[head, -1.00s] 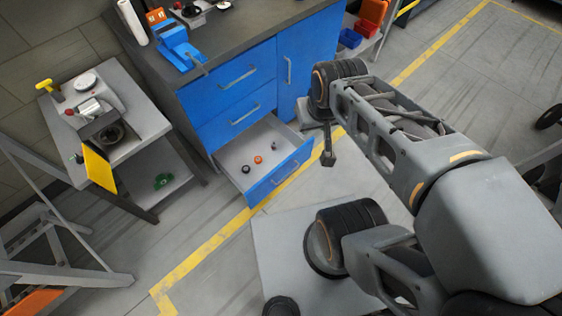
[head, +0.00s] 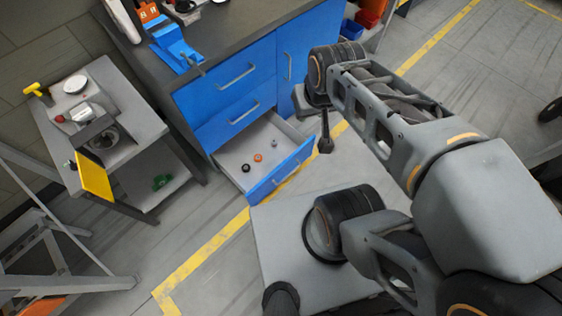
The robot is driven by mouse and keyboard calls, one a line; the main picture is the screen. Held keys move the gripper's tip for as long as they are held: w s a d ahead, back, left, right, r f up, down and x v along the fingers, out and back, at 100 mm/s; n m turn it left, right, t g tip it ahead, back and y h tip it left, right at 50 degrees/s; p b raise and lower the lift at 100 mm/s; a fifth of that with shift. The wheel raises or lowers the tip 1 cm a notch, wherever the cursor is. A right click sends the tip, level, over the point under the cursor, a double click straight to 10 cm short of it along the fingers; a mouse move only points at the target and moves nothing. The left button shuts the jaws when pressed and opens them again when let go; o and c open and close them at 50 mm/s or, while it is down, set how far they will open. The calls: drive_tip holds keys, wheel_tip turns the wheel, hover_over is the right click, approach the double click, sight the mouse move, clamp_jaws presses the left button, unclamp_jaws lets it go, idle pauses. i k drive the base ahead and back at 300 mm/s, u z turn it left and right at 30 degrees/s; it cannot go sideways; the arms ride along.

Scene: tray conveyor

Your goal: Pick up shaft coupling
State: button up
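The open drawer (head: 232,158) under the workbench holds a small dark round part (head: 246,168), an orange-red ring (head: 258,157) and a small grey part (head: 274,143). They are too small for me to tell which, if any, is the shaft coupling. My gripper (head: 325,146) hangs down from the arm's far end, to the right of the drawer and apart from these parts. It looks narrow and dark, and its fingers are not clear enough to show open or shut. I see nothing held in it.
The blue workbench (head: 222,85) carries a blue vise (head: 175,45). A grey side table (head: 142,125) at left holds a machine, a white round dish (head: 75,84) and a yellow panel (head: 96,177). A green part (head: 161,182) lies on its lower shelf.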

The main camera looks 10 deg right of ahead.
sight(274, 142)
drive_tip(key=u, duration=2.65)
drive_tip(key=k, duration=0.95)
drive_tip(key=z, duration=1.1)
drive_tip(key=i, duration=0.95)
drive_tip(key=u, duration=0.05)
